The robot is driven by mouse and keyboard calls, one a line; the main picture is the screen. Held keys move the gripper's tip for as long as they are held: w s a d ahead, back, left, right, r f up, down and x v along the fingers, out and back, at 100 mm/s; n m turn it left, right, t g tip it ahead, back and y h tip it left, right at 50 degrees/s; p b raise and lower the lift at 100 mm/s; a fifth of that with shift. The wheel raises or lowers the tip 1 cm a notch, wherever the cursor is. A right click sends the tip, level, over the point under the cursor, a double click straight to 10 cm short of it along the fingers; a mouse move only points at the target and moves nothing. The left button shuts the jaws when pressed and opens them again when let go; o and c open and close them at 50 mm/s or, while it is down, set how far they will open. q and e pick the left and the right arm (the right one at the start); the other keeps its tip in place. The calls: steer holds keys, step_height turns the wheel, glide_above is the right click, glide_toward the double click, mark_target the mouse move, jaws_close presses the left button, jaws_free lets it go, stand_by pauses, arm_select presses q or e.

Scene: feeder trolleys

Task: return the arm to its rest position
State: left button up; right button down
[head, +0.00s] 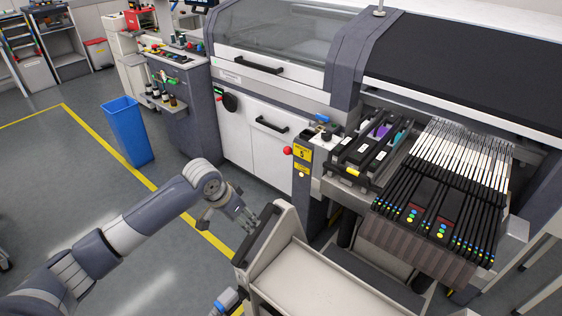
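My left arm comes in from the lower left and reaches toward the middle of the head view. My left gripper (248,217) is just left of the black handle (262,236) of a light grey trolley (325,283). It looks empty and apart from the handle, but its fingers are small and seen at a slant, so how far they are spread is unclear. My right gripper is not in view.
A large machine (262,141) with a feeder bank (455,160) fills the back and right. A blue bin (127,132) stands on the floor at the left, beside a yellow floor line (134,171). A workbench (185,110) is behind it.

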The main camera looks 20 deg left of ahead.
arm_select(q)
steer(key=s+d+f+m, duration=0.1)
steer(key=s+d+f, duration=0.4)
steer(key=s+d, duration=0.3)
steer(key=s+d+n+y, duration=0.1)
steer(key=s+d+n, duration=0.15)
steer(key=s, duration=1.75)
step_height(320, 180, down, 28)
steer(key=s+a+g, duration=0.1)
steer(key=s+g, duration=0.1)
steer(key=s, duration=0.1)
steer(key=s+a+f+g, duration=0.1)
steer(key=s+a+f, duration=0.2)
steer(key=s+f, duration=1.1)
steer(key=shift+s, duration=0.85)
